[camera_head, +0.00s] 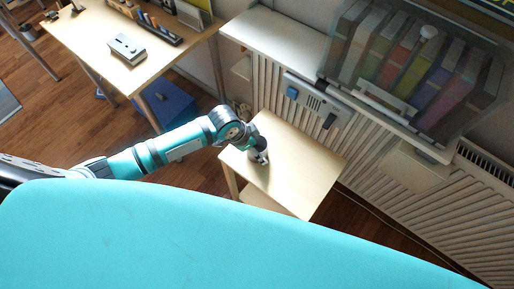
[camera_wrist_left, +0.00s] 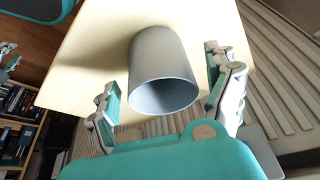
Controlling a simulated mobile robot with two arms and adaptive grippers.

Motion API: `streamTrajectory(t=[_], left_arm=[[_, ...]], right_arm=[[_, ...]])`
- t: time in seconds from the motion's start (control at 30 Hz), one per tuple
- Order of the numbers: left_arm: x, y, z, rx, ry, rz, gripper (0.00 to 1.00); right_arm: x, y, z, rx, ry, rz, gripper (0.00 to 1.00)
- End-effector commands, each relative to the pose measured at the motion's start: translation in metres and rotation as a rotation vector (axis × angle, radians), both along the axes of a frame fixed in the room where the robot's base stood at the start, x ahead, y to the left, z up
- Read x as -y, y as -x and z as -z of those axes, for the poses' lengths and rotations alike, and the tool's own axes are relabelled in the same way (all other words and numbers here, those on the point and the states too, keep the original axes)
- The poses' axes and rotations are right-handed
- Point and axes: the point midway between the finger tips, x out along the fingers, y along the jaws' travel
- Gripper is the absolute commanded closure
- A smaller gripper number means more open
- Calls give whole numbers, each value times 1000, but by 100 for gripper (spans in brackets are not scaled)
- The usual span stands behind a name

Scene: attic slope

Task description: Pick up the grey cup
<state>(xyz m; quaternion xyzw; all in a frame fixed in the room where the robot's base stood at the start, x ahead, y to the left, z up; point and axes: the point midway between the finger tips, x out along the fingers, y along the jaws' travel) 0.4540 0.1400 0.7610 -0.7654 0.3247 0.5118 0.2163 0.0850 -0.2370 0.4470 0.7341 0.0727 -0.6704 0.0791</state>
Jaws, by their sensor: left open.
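The grey cup (camera_wrist_left: 162,62) is in the left wrist view, on the pale wooden table (camera_wrist_left: 95,45), with its open mouth facing the camera. My left gripper (camera_wrist_left: 164,84) is open, with one finger on each side of the cup. A gap shows between the cup and each finger, so I see no grip on it. In the head view my left gripper (camera_head: 259,156) is low over the small wooden table (camera_head: 303,170), near its left side. There the gripper and wrist largely hide the cup. My right gripper is in neither view.
A radiator (camera_head: 370,150) and a shelf (camera_head: 275,38) stand behind the small table. A clear case of coloured binders (camera_head: 415,70) is at the upper right. A desk (camera_head: 100,50) with office items is at the upper left. The small table's right part is bare.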

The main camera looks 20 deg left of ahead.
Motion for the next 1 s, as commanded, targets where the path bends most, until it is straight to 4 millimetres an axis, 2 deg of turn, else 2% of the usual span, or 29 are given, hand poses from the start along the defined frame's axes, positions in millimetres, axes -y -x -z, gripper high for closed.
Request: streamTrajectory(t=[0.13, 0.37, 0.83, 1.0], left_arm=[[4, -5, 14, 2, 0, 1, 13], [4, -5, 16, 3, -1, 1, 13], [4, -5, 16, 1, -1, 1, 71], [4, -5, 16, 1, -1, 1, 71]], right_arm=[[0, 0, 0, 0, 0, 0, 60], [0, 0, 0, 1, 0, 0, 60], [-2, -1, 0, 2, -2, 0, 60], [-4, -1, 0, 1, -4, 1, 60]])
